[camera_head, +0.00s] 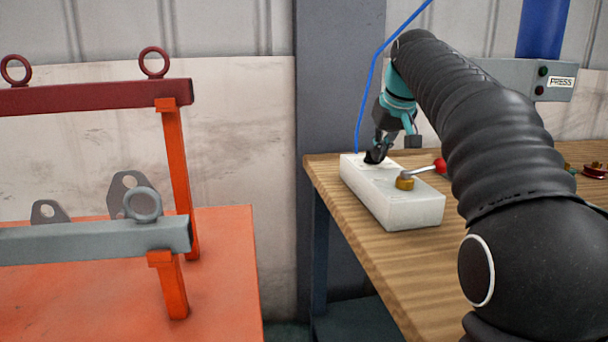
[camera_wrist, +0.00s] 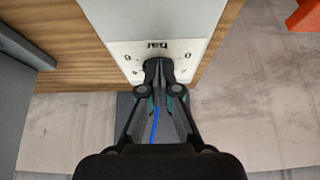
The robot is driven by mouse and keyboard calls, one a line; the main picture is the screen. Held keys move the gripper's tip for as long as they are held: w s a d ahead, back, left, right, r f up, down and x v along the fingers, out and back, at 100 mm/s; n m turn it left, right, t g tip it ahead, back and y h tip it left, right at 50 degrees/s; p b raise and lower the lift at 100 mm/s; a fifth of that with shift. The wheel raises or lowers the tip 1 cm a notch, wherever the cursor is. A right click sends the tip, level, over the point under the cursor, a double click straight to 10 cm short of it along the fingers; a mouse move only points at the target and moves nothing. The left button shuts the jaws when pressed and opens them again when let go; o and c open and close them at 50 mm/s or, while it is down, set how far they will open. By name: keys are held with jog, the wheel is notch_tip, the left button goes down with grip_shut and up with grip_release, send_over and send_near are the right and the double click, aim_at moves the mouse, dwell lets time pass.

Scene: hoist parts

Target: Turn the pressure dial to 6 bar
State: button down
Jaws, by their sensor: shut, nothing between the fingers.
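The pressure dial sits on the far end of a white box (camera_head: 390,200) on the wooden bench. In the wrist view a white scale plate (camera_wrist: 135,58) reads "bar", upside down, with small numerals I cannot read surely. The dark dial knob (camera_head: 371,158) is mostly hidden by my fingers, and its pointer does not show. My gripper (camera_head: 378,152) is shut and points down at the knob; in the wrist view its fingertips (camera_wrist: 159,68) meet at the dial. I cannot tell whether they touch it.
A brass valve (camera_head: 405,182) with a red-tipped lever (camera_head: 438,166) is on the near part of the box. A blue hose (camera_head: 372,80) runs up behind it. A grey press box (camera_head: 520,78) stands behind. Orange racks with beams (camera_head: 90,240) fill the left. Small parts (camera_head: 594,170) lie at right.

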jog(key=shift+a+p, duration=0.5)
jog(key=shift+p, duration=0.15)
dwell(0.4)
jog(key=shift+s, duration=0.1)
jog(key=shift+s, duration=0.25)
jog(key=shift+r, duration=0.15)
jog(key=shift+r+p, duration=0.5)
jog(key=shift+r, duration=2.4)
jog(key=shift+w+d+f+b, duration=0.1)
jog(key=shift+d+f+b, duration=0.15)
jog(key=shift+f+b, duration=0.6)
jog(key=shift+w+d+f+b, duration=0.1)
jog(key=shift+d+f+b, duration=0.35)
jog(key=shift+f, duration=0.75)
jog(key=shift+d+f+b, duration=0.1)
jog(key=shift+f+b, duration=0.75)
jog(key=shift+f, duration=0.15)
